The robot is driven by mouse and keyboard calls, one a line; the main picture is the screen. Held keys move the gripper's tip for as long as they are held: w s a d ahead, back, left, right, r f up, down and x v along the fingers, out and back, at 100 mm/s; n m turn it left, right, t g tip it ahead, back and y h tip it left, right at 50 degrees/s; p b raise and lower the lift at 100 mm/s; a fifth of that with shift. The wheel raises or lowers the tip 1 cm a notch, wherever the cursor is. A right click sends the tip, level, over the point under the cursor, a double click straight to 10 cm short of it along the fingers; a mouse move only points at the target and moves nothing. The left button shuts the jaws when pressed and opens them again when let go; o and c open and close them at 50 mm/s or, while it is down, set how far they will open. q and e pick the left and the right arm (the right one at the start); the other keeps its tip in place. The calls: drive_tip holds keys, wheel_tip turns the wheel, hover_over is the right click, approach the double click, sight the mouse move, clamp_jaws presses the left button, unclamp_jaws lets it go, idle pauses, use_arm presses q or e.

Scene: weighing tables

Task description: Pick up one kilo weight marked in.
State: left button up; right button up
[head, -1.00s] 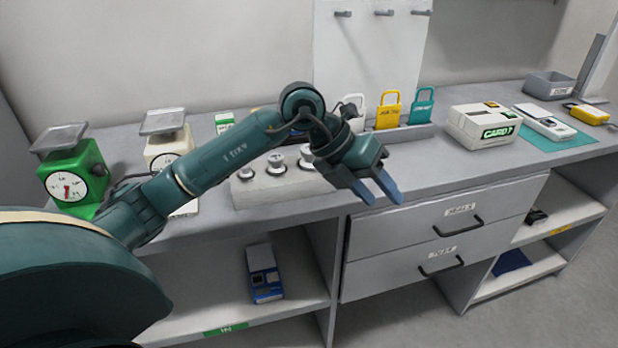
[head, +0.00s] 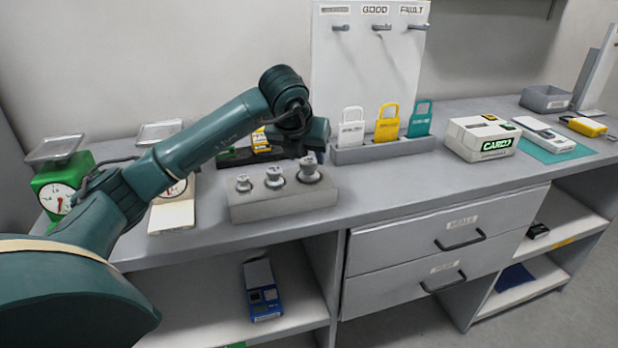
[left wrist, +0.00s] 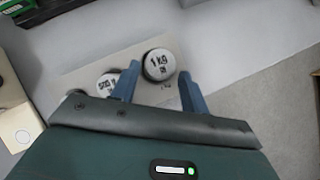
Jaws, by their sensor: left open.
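The one kilo weight (left wrist: 158,65) is a round silver weight whose top reads "1 kg" with small lettering below. In the head view it is the largest and rightmost weight (head: 309,172) on a grey block (head: 285,207). My left gripper (left wrist: 160,88) is open and empty, its blue fingers pointing toward the weight. In the wrist view the weight shows between and just beyond the fingertips, and contact cannot be told. A 500 g weight (left wrist: 107,84) lies beside the left finger, partly hidden. In the head view the fingers are hidden behind the wrist.
A smaller weight (head: 243,183) stands at the block's left end. Two scales, one green (head: 63,185), stand at the left. A rack with padlock-shaped tags (head: 386,122) stands behind to the right, with a white box (head: 483,138) further right. The counter front is clear.

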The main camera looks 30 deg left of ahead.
sight(309, 161)
use_arm(q)
drive_tip(key=x, duration=0.5)
drive_tip(key=shift+s+f+p, duration=0.1)
drive_tip(key=shift+p, duration=0.2)
drive_tip(key=shift+c, duration=0.5)
clamp_jaws()
drive_tip(key=shift+r, duration=0.25)
